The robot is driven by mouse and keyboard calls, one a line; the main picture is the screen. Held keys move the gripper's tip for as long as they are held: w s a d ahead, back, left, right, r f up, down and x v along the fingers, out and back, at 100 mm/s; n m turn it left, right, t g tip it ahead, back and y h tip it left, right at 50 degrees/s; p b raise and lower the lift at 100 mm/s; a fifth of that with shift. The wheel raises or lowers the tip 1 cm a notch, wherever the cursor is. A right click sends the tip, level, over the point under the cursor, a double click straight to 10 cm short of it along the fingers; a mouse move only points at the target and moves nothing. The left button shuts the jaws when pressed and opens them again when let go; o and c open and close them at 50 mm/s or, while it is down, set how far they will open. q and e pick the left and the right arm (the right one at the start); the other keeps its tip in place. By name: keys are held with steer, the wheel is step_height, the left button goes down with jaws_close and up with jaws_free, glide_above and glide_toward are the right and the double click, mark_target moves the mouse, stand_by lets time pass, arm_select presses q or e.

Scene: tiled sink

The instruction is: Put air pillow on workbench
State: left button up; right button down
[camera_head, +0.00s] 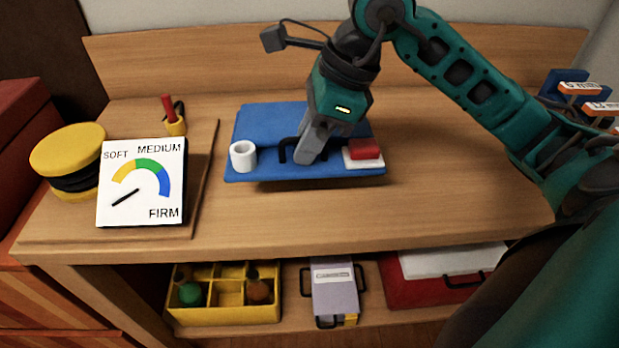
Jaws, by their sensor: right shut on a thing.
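My right gripper (306,152) reaches down from the upper right and is shut at the black handle (289,152) on a flat blue board (270,117). The board is at the middle of the wooden workbench (430,180). A dark shadow shows under its front edge; I cannot tell whether it is raised or resting. A white ring-shaped roll (243,156) and a red block (365,149) on a white piece are on the board. I cannot pick out an air pillow for certain. My left gripper is not in view.
The shelf below holds a yellow divided bin (225,318), a grey case (334,287) and a red box (410,293). The bench's right half is clear.

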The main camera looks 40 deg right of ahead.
mark_target(317, 159)
step_height(317, 159, down, 3)
step_height(317, 159, down, 4)
steer(key=shift+r+b, duration=0.2)
steer(key=shift+b, duration=0.4)
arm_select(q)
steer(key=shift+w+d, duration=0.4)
arm_select(e)
steer(key=c, duration=1.1)
jaws_free()
steer(key=shift+d+r, duration=0.15)
steer(key=shift+r, duration=0.25)
steer(key=p+v, duration=0.1)
steer(key=v, duration=0.9)
steer(key=shift+s+r, duration=0.15)
steer(key=shift+s, duration=0.05)
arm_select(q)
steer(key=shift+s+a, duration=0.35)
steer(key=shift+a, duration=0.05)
arm_select(e)
steer(key=shift+s+d+r, duration=0.1)
steer(key=shift+d+r, duration=0.05)
steer(key=shift+r, duration=0.2)
